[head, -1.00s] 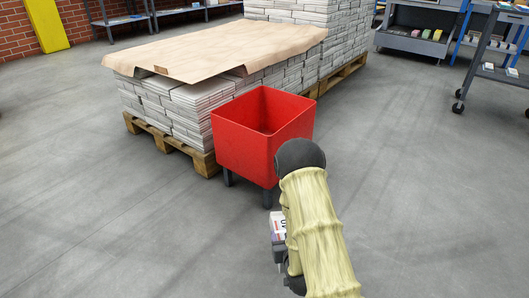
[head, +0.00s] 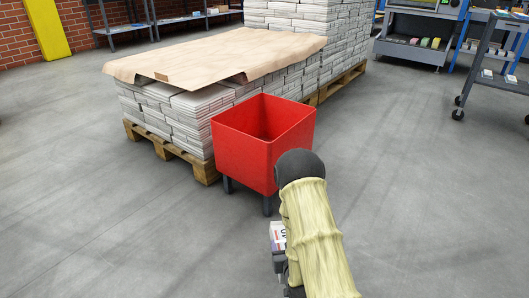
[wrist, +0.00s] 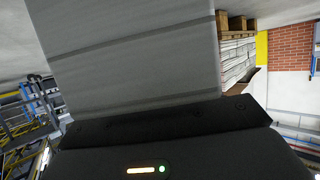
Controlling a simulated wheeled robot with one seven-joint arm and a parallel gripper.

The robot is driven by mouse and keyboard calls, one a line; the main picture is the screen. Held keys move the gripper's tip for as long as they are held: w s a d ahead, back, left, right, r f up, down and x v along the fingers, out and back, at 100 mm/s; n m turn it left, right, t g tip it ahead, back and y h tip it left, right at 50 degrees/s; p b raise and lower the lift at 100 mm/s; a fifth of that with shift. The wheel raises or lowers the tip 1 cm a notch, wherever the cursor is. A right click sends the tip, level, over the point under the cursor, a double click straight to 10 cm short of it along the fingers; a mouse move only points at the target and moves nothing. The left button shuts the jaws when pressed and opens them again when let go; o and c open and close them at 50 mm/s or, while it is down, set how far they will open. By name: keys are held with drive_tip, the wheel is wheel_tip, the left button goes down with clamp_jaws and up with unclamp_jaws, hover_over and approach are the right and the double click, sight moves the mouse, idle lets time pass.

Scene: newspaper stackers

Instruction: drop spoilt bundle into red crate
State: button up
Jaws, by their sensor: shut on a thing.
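The red crate (head: 245,158) stands on short dark legs on the floor in the head view, open side up. Its visible inner walls are bare; its bottom is hidden. My gripper (head: 279,258) is low in front of the crate, mostly hidden behind my pale-sleeved arm. It is shut on a bundle (head: 277,235), of which a small white printed part shows left of the arm. In the wrist view a large grey banded face, which looks like the bundle (wrist: 130,60), fills the upper middle above my dark gripper housing. The bundle is outside the crate.
A pallet (head: 205,170) of stacked newspapers under brown paper (head: 215,55) stands directly behind and left of the crate. A taller stack (head: 300,25) is behind. A grey wheeled cart (head: 497,75) stands far right. Floor (head: 420,190) on both sides in front is clear.

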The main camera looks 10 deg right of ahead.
drive_tip(key=shift+r, duration=0.1)
wheel_tip(320, 180, up, 33)
drive_tip(key=p, duration=3.2)
drive_tip(key=shift+f, duration=0.2)
